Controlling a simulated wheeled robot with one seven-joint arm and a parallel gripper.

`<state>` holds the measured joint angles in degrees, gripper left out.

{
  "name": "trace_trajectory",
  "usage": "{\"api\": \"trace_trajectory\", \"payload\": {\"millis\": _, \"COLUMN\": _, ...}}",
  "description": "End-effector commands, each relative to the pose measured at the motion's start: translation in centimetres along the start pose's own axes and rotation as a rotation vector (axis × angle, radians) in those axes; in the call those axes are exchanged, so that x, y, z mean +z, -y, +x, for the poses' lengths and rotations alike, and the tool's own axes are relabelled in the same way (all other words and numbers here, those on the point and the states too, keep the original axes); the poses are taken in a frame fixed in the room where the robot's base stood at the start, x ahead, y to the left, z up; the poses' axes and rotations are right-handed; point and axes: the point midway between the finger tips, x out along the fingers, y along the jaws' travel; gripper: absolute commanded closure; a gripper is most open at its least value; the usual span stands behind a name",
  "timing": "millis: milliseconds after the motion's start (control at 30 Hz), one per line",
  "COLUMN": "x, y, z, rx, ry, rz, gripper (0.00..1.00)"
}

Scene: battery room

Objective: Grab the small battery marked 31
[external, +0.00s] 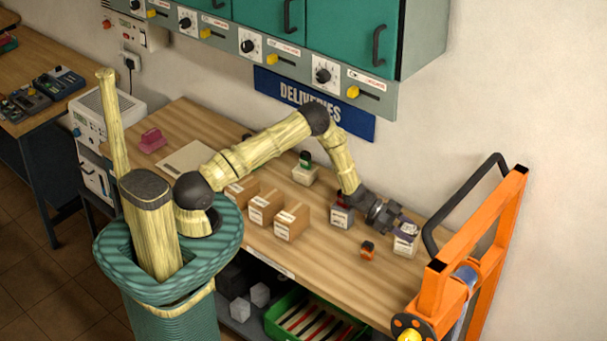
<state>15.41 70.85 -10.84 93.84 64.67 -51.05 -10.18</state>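Several small battery-like blocks stand on the wooden bench (330,258), and no number on them is readable at this size. A white block with a dark top (405,243) stands at the right end of the bench. My gripper (408,224) is right at its top, and I cannot tell whether the fingers are around it, touching it or only above it. A dark block with a pale label (341,214) stands to the left, beside my wrist. A small orange and dark item (367,251) lies in front of my gripper.
A white block with a green-black item on top (305,172) is farther back. An orange frame (480,240) bounds the bench on the right. Teal cabinets (350,30) hang above. A green crate (310,322) is below.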

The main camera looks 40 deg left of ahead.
Motion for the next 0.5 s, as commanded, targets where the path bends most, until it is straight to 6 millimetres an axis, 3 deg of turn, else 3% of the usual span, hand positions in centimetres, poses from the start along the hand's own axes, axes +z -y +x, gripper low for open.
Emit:
{"api": "trace_trajectory", "payload": {"millis": 33, "x": 0.00, "y": 0.02, "z": -0.01, "rx": 0.000, "ry": 0.000, "rz": 0.000, "gripper": 0.79}}
{"api": "trace_trajectory", "payload": {"millis": 133, "x": 0.00, "y": 0.02, "z": -0.01, "rx": 0.000, "ry": 0.000, "rz": 0.000, "gripper": 0.99}}
{"api": "trace_trajectory", "payload": {"millis": 500, "x": -0.45, "y": 0.08, "z": -0.10, "rx": -0.001, "ry": -0.004, "rz": 0.002, "gripper": 1.00}}
